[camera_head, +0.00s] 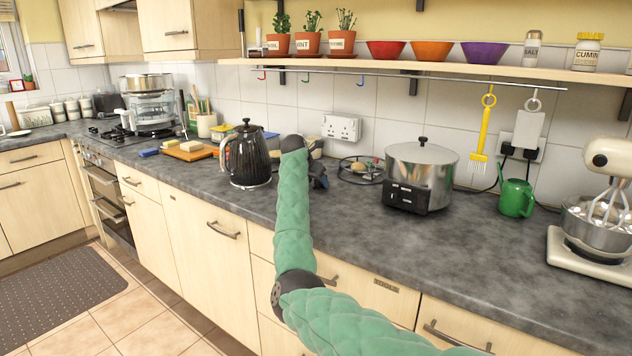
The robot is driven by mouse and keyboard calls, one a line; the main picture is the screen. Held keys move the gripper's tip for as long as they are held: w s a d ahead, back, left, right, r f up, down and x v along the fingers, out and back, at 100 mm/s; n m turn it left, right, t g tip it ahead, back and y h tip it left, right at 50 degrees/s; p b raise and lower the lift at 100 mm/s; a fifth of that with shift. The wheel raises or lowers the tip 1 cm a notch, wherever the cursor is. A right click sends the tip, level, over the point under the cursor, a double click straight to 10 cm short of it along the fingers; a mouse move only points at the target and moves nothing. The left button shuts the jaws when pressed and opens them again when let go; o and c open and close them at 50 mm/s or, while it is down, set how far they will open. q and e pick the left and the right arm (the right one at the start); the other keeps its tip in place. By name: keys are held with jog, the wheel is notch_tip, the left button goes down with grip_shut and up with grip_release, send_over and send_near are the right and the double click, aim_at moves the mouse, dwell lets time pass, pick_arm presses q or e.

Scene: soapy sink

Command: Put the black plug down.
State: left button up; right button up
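My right arm in its green sleeve reaches up over the counter from the bottom right. My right gripper (318,176) is small and dark beyond the sleeve's end, low over the counter between the black kettle and the wire stand. The sleeve and wrist hide much of it, so I cannot tell whether its fingers are open or hold a plug. Black plugs (507,151) sit in the wall socket at the right, with a dark cable running down. My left gripper is not in view.
A black kettle (248,158) stands left of my wrist. A wire stand (359,170) and a steel pot on a black cooker (421,165) stand to the right. A white double socket (341,127) is on the wall behind. The counter front (400,240) is clear.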

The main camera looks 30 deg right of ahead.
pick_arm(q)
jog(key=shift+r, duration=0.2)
pick_arm(e)
jog(key=shift+a+r, duration=0.15)
jog(key=shift+r, duration=0.1)
jog(key=v, duration=0.2)
jog(key=shift+a+r, duration=0.2)
jog(key=shift+a, duration=0.05)
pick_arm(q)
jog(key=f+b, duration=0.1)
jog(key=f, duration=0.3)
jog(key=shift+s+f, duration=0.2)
pick_arm(e)
jog(key=v, duration=0.9)
jog(key=shift+s, duration=0.15)
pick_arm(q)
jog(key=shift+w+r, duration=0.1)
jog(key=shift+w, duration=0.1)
